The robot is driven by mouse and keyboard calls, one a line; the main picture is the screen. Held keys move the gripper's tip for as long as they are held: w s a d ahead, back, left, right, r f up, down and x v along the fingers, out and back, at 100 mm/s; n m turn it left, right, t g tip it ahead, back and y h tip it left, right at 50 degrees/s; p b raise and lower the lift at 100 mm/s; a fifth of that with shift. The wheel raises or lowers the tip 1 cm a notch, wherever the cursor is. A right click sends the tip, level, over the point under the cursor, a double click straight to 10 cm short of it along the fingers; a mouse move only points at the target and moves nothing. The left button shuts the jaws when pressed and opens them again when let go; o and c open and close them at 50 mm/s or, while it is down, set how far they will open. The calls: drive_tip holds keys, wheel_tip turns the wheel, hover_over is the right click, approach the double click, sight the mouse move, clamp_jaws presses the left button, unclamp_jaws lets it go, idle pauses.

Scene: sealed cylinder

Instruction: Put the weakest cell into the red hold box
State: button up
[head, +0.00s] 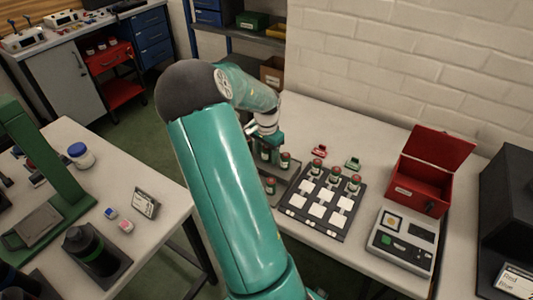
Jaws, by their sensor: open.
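I cannot tell which is weakest. The red box (418,190) stands at the right, lid up. My gripper (267,148) is open over the tray's back left, close to a cell; its fingers are small and partly hidden.
A grey meter (404,241) sits in front of the red box. A red clip (319,151) and a green clip (353,163) lie behind the board. A black case (508,215) stands at the far right.

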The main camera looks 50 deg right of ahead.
drive_tip(key=shift+c, duration=0.5)
drive_tip(key=c, duration=1.1)
drive_tip(key=shift+r, duration=0.15)
